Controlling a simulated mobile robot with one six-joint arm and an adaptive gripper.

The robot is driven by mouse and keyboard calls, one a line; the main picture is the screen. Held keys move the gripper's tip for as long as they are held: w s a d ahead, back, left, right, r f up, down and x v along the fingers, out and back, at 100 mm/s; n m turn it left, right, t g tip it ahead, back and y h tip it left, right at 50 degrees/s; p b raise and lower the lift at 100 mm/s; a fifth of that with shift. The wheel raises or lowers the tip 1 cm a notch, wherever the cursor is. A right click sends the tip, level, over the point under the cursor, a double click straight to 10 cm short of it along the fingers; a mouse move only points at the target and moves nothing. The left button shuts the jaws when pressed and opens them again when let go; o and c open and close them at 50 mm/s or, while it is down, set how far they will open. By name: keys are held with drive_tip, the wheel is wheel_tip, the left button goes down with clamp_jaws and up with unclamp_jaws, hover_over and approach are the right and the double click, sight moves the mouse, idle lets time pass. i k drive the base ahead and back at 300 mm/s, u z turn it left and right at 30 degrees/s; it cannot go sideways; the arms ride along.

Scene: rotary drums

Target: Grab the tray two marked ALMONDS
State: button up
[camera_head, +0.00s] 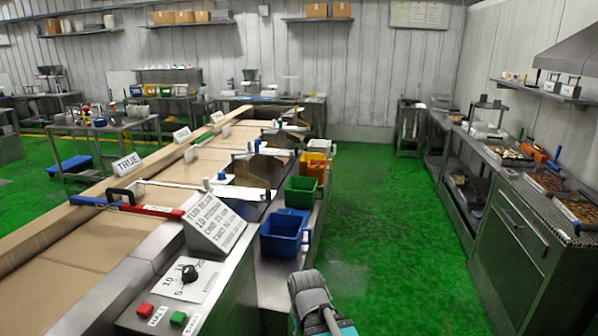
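Trays with brown, nut-like contents lie on the steel counter along the right wall. The nearest tray (566,222) is close to the right edge of the picture, with a second tray (530,187) behind it. A farther tray (492,158) holds paler pieces. I can read no ALMONDS marking on any of them. A grey and teal part of my arm shows at the bottom centre, well left of the counter and apart from the trays. My gripper's fingers do not show.
A conveyor bench with a control panel (182,290) runs along the left. The right counter (520,275) has a steel front. The green floor (385,225) between them is clear.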

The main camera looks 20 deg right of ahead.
sight(548, 185)
drive_tip(key=z, duration=0.2)
drive_tip(key=i, duration=0.85)
drive_tip(key=z, duration=0.6)
drive_tip(key=i, duration=0.6)
drive_tip(key=z, duration=1)
drive_tip(key=i, duration=0.95)
drive_tip(key=z, duration=0.45)
drive_tip(key=k, duration=0.6)
drive_tip(key=z, duration=0.2)
drive_tip(key=i, duration=0.55)
